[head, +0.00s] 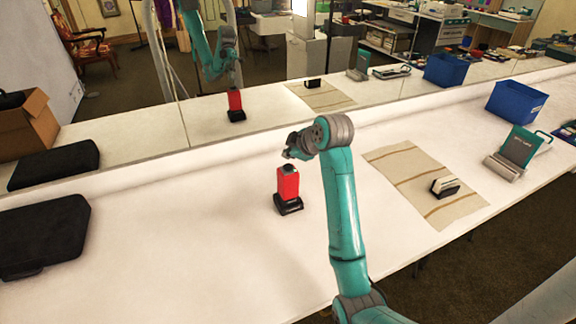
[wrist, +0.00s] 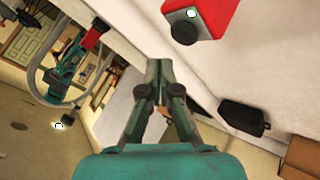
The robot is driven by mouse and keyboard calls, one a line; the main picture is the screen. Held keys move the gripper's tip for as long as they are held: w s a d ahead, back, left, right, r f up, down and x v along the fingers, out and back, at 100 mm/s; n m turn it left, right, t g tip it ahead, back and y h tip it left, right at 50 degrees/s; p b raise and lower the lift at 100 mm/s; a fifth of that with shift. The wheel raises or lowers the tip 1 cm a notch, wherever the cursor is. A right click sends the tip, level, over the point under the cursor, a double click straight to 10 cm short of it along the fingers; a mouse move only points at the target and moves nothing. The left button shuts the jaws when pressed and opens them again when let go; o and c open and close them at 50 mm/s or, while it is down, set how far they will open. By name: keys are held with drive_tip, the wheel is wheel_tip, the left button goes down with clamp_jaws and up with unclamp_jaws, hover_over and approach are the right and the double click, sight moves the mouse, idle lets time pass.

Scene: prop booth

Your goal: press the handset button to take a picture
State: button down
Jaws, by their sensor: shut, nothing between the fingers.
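The red handset (head: 288,182) stands upright in a black base on the white counter, with a dark top. In the wrist view its red body (wrist: 215,18) is at the top edge, with a grey end face carrying a dark round knob (wrist: 184,31) and a small pale ringed spot. I cannot tell for certain which of these is the button. My gripper (head: 290,154) is above the handset in the head view, apart from it. In the wrist view my gripper (wrist: 158,65) has its fingers together and empty, pointing below and left of the handset.
A striped mat (head: 400,165) holds a small black-and-white box (head: 445,187). A teal stand (head: 517,148) and blue bin (head: 515,103) are further right. A black case (head: 45,235) and cardboard box (head: 27,125) are left. A mirror (head: 150,135) runs behind the counter.

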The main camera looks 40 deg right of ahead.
sight(289, 167)
drive_tip(key=shift+r, duration=1.9)
